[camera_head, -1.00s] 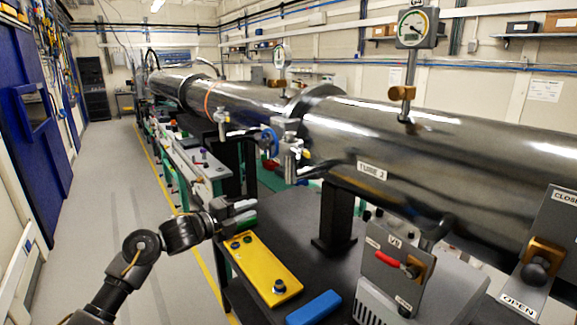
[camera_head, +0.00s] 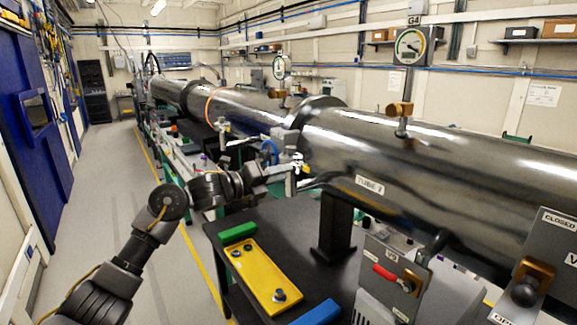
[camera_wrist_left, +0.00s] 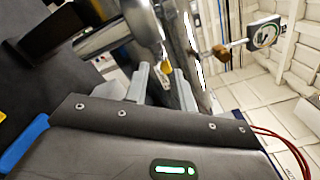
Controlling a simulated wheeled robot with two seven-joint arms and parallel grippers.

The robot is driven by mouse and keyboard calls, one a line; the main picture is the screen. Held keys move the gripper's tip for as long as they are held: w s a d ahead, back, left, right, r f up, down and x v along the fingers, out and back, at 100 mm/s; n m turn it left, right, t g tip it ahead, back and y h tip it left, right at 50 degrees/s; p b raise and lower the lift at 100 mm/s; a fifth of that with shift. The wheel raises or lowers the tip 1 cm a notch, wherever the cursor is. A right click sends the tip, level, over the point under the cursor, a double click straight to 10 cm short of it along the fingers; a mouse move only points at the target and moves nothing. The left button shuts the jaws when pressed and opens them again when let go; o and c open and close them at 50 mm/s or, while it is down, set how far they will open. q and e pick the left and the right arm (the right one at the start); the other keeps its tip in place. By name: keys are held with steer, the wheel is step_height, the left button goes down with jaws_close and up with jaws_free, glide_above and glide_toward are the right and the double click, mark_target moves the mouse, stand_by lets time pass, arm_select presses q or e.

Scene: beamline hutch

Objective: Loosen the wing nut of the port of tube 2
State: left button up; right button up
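Tube 2 (camera_head: 440,180) is the large shiny steel pipe with a "TUBE 2" label on its side. Its port (camera_head: 296,170) is a small metal fitting by the flange at the tube's far end, partly hidden by my gripper. My left gripper (camera_head: 284,177) is right at the port. In the wrist view, my left gripper (camera_wrist_left: 161,86) has its pale fingers apart, with a small brassy piece (camera_wrist_left: 167,74) of the fitting showing just beyond the gap. I cannot make out the wing nut's wings or any contact. My right gripper is not in view.
Below is a black table (camera_head: 285,230) with a yellow plate (camera_head: 262,278), a green block (camera_head: 238,232) and a blue block (camera_head: 316,313). A valve box with a red handle (camera_head: 385,274) stands at right. Gauge G4 (camera_head: 410,45) rises above the tube. The floor at left is clear.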

mark_target(296, 167)
arm_select(q)
steer(key=shift+p+x, duration=0.35)
steer(key=shift+x, duration=1.05)
steer(key=shift+c, duration=0.2)
jaws_close()
